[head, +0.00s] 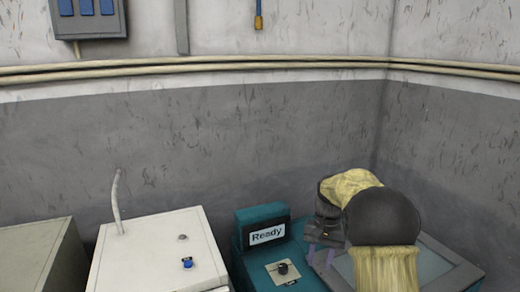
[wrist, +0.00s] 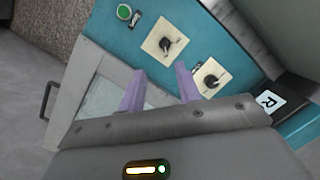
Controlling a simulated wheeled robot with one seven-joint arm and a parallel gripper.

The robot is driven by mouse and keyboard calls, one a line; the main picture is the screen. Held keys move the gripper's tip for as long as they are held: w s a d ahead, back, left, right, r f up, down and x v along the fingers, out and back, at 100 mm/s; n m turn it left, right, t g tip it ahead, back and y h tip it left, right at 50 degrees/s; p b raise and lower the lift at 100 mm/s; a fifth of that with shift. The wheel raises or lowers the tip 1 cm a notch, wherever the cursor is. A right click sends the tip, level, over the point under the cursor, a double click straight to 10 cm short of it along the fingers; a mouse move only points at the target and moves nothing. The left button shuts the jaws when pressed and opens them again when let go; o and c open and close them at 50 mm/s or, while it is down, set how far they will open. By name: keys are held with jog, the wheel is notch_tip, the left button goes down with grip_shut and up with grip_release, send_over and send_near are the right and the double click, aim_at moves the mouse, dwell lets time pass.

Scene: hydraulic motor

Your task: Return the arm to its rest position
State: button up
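My gripper (head: 321,256) hangs over the teal machine (head: 248,268) at the lower right of the head view, just right of a black knob (head: 283,268). The arm behind it is bent and covers part of the machine. In the wrist view, the two purple fingers of my gripper (wrist: 160,87) stand apart with nothing visible between them. Beyond them is the teal panel with an upper knob (wrist: 168,42) and a lower knob (wrist: 209,80), both on cream plates. Whether the fingers touch the panel cannot be told.
The machine's display (head: 267,235) reads "Ready". A white cabinet (head: 160,240) with a blue button (head: 187,262) stands left of it. A green button (wrist: 124,12) and a grey framed panel (wrist: 84,88) with a handle show in the wrist view. Walls (head: 230,150) close the back and right.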

jog(key=s+a+f+n+t, duration=0.1)
jog(key=s+t, duration=0.1)
jog(key=s, duration=0.9)
jog(key=s+f+n+t+h, duration=0.1)
jog(key=s+f+n+t, duration=0.1)
jog(key=s, duration=0.9)
jog(key=shift+s+a+n+t, duration=0.3)
jog(key=shift+a, duration=0.05)
